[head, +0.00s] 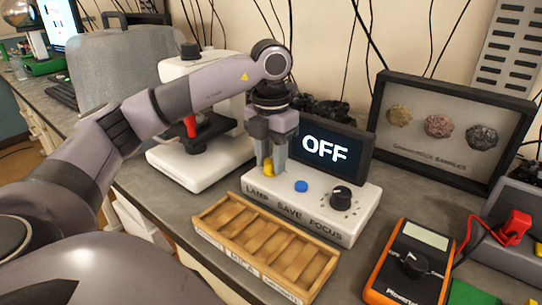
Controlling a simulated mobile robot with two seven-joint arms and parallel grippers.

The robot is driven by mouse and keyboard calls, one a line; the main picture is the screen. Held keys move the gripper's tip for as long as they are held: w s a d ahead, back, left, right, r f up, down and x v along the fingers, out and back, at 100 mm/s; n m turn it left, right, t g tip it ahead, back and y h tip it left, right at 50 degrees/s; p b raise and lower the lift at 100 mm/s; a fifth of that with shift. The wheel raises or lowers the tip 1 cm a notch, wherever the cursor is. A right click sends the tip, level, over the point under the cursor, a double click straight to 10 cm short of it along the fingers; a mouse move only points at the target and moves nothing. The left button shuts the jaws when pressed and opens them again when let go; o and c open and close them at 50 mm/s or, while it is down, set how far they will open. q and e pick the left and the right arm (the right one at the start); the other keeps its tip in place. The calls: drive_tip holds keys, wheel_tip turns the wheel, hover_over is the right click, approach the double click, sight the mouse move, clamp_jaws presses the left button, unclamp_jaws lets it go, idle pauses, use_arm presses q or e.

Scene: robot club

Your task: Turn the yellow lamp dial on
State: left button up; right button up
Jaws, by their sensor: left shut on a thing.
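The yellow lamp dial (268,168) stands on the left of a white control box (345,222), above the printed word LAMP. My left gripper (271,160) points down over it, with its fingers shut on the dial and hiding its upper part. The screen (327,149) behind the box reads OFF. A blue button (301,186) sits above SAVE and a black knob (342,196) above FOCUS. My right gripper is not in view.
A wooden slotted tray (266,248) lies in front of the box. A white microscope (192,130) stands to the left. An orange multimeter (410,265) is at the right, and a framed rock display (447,128) stands behind.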

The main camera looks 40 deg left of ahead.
use_arm(q)
drive_tip(key=m+p, duration=0.1)
drive_tip(key=m, duration=0.2)
drive_tip(key=shift+r+m, duration=0.1)
drive_tip(key=shift+m, duration=0.3)
drive_tip(key=m, duration=0.2)
drive_tip(key=shift+m+p, duration=0.35)
drive_tip(key=shift+m, duration=0.05)
drive_tip(key=m, duration=0.2)
drive_tip(key=shift+m, duration=0.4)
drive_tip(key=m+p, duration=0.1)
drive_tip(key=m, duration=0.3)
drive_tip(key=shift+m, duration=2.2)
drive_tip(key=o, duration=1)
